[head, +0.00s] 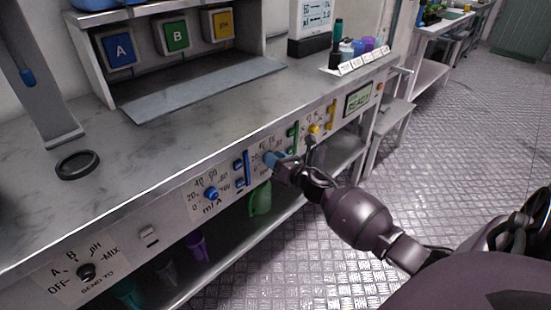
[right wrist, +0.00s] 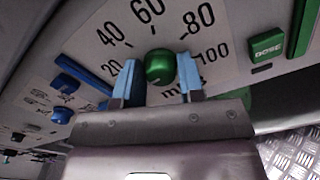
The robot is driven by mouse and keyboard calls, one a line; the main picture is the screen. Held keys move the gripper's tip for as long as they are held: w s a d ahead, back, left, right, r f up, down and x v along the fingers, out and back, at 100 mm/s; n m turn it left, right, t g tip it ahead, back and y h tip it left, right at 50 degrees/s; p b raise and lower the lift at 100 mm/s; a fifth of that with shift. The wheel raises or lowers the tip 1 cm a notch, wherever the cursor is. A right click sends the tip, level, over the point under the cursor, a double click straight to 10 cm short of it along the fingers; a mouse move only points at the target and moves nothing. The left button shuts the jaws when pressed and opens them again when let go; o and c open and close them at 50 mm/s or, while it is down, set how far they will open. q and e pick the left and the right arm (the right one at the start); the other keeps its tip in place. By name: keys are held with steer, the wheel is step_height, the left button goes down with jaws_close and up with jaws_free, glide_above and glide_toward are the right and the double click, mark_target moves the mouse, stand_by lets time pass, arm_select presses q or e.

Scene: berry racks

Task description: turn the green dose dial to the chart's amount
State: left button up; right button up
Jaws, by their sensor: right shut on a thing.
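The green dose dial (right wrist: 160,67) sits on a white scale plate marked 20 to 100 in the right wrist view. My right gripper (right wrist: 157,78) has its two blue-tipped fingers on either side of the dial and is shut on it. I cannot read where the dial points. In the head view my right gripper (head: 277,160) is at the bench's front panel and hides the green dial. A display (head: 317,14) with dark figures stands at the back of the bench, too small to read surely. My left gripper is not in view.
To the left on the panel are a blue dial (head: 211,194) and a black selector knob (head: 86,271). To the right are a yellow dial (head: 314,129) and a small green screen (head: 358,99). A black ring (head: 77,165) lies on the bench top (head: 160,135), which is mostly clear.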

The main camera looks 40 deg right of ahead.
arm_select(q)
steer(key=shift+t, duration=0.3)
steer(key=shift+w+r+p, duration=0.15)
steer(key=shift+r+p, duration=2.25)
steer(key=shift+p, duration=0.45)
arm_select(e)
steer(key=shift+f+m, duration=0.15)
steer(key=shift+m, duration=7.65)
steer(key=shift+f+m, duration=0.15)
steer(key=shift+m, duration=7.65)
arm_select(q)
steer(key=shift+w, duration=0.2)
arm_select(e)
steer(key=o, duration=0.9)
